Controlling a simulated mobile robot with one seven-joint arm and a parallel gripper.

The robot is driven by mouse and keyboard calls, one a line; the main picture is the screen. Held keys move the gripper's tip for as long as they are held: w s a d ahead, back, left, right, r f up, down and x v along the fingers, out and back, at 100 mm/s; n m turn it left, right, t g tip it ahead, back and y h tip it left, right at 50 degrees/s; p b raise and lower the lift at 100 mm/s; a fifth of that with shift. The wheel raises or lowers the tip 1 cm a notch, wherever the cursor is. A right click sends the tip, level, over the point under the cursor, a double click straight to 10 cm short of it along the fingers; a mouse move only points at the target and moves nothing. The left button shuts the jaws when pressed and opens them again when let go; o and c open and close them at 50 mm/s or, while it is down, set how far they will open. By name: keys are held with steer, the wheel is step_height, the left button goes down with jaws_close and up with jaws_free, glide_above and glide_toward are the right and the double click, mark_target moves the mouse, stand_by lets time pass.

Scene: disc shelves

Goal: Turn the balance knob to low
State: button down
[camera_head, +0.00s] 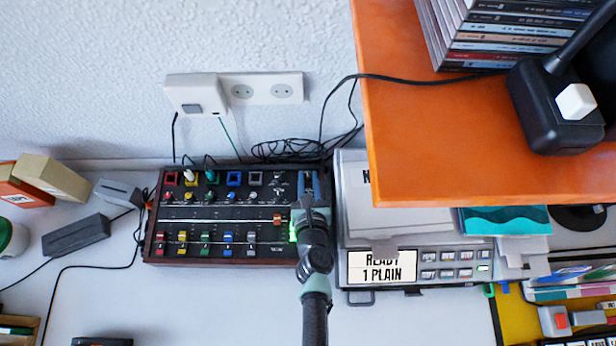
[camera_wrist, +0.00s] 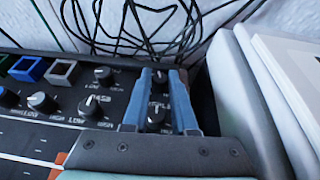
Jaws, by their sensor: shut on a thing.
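The mixer (camera_head: 220,215) is a black panel with wooden sides, coloured sockets, small knobs and sliders. My gripper (camera_head: 308,176) reaches over its right end from the front. In the wrist view its two blue fingers (camera_wrist: 162,74) straddle a small dark knob (camera_wrist: 160,78) near the panel's back right corner, shut on it. A second knob (camera_wrist: 155,116) with a pale pointer shows between the fingers, closer to the wrist. More knobs, such as one (camera_wrist: 91,106) to the left, stand clear. The labels are too blurred to tell which knob is balance. My arm hides the mixer's front right corner.
A grey device (camera_head: 420,270) with a "READY 1 PLAIN" display stands close right of the mixer. An orange shelf (camera_head: 450,150) overhangs at upper right. Loose black cables (camera_head: 290,150) lie behind the mixer.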

steer(key=c, duration=1)
jaws_free()
steer(key=p+v, duration=0.1)
steer(key=v, duration=1.2)
steer(key=shift+a+r+p, duration=0.1)
steer(key=shift+p, duration=0.25)
